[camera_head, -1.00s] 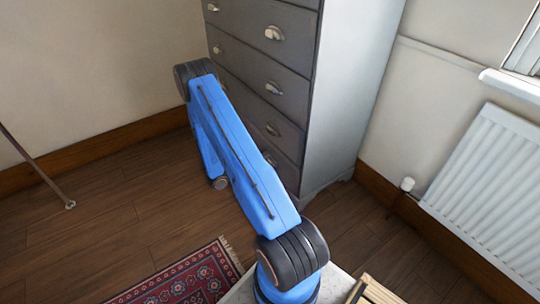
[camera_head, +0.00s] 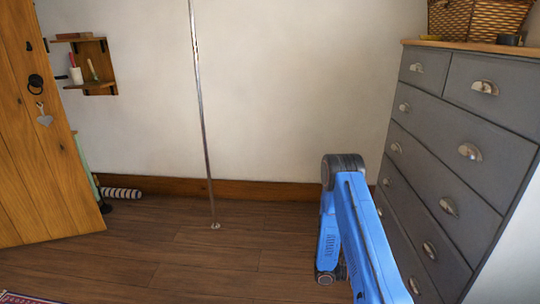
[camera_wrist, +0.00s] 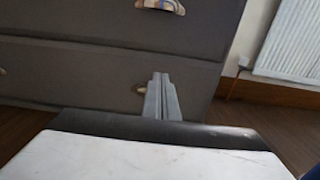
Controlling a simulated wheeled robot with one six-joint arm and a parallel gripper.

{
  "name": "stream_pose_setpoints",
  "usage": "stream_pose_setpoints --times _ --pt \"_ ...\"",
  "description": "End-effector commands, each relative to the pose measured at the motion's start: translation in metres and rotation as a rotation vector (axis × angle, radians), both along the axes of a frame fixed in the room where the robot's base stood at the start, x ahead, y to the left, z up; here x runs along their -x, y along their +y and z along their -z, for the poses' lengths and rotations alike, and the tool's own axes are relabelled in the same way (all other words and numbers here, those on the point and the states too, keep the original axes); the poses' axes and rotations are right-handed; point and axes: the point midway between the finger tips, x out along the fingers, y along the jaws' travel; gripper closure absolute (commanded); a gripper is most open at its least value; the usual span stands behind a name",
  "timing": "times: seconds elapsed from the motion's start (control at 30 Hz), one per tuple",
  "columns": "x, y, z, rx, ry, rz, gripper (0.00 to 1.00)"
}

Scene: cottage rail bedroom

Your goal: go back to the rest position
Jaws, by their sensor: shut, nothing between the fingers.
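My gripper (camera_wrist: 162,97) shows in the wrist view. Its two grey fingers are together, with nothing between them. They point towards the dark grey front of the chest of drawers (camera_wrist: 90,75), over a pale top surface that is probably part of my own body. In the head view my blue arm is folded at the lower right, beside the chest of drawers (camera_head: 480,125). The gripper itself is hidden in the head view.
A thin metal pole (camera_head: 203,120) stands on the wooden floor (camera_head: 150,255). A wooden door (camera_head: 45,140) and a small wall shelf (camera_head: 90,65) are at the left. A wicker basket (camera_head: 478,20) sits on the chest. A white radiator (camera_wrist: 290,45) is at the right. The middle floor is clear.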

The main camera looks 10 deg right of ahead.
Motion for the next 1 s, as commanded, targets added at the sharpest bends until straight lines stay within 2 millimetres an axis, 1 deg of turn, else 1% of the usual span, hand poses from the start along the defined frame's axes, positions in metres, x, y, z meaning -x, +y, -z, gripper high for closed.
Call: stream_pose_setpoints --times 0.17,0.3,0.37,0.6,0.8,1.0 --pt "0.001 0.004 -0.031 -0.013 -0.058 0.045 1.00" --pt "0.006 0.011 -0.069 -0.036 -0.132 0.106 1.00" --pt "0.010 0.015 -0.084 -0.047 -0.165 0.132 1.00" --pt "0.026 0.032 -0.142 -0.102 -0.298 0.232 1.00" --pt "0.044 0.049 -0.184 -0.157 -0.413 0.311 1.00" --pt "0.063 0.068 -0.221 -0.222 -0.529 0.386 1.00"
